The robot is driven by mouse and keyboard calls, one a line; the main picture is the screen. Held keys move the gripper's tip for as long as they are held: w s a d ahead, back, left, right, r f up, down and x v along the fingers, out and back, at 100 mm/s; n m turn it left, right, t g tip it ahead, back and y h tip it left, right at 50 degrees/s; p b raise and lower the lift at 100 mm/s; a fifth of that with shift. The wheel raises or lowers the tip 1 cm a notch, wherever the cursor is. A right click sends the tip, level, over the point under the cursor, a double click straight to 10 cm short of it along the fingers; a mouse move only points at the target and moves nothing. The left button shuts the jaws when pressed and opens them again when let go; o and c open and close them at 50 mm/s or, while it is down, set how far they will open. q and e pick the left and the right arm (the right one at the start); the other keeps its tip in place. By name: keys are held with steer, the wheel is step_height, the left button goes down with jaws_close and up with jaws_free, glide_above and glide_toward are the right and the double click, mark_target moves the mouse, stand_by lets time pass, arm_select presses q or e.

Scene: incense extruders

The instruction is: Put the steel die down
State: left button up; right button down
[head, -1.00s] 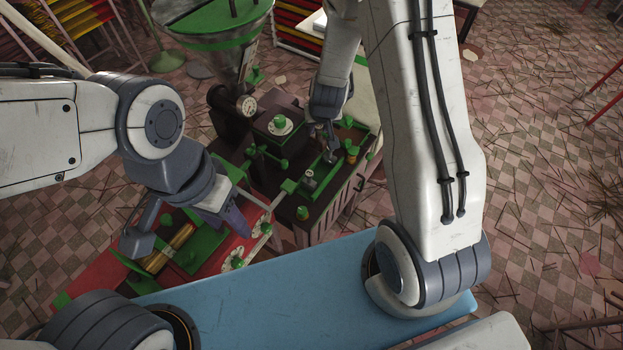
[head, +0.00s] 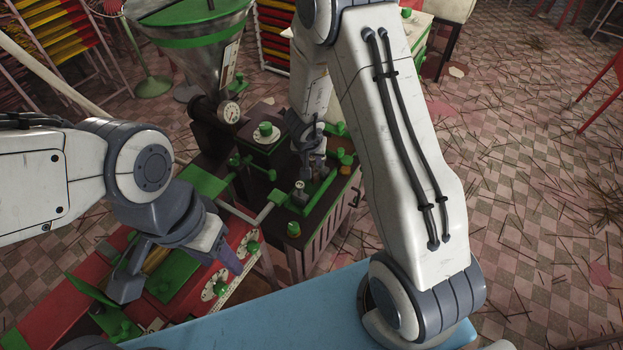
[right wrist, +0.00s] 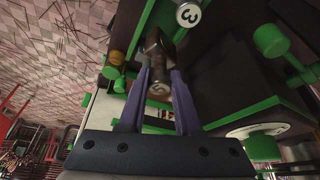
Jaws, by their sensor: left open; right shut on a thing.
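The steel die (right wrist: 157,84) is a short metal cylinder with a dark, worn side, seen between my fingers in the right wrist view. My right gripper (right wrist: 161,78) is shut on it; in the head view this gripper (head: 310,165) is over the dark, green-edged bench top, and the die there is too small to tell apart. I cannot tell whether the die touches the surface below. My left gripper (head: 178,270) is open and empty over the red table with green fittings.
A second metal cylinder marked 3 (right wrist: 187,14) stands close by, beyond the held die. Green rails and knobs (right wrist: 272,40) crowd the bench. A hopper machine (head: 205,50) stands behind it.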

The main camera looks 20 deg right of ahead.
steer(key=shift+f+b, duration=1.8)
steer(key=shift+f, duration=0.6)
steer(key=shift+r, duration=0.15)
steer(key=c, duration=0.6)
jaws_free()
steer(key=shift+f, duration=0.2)
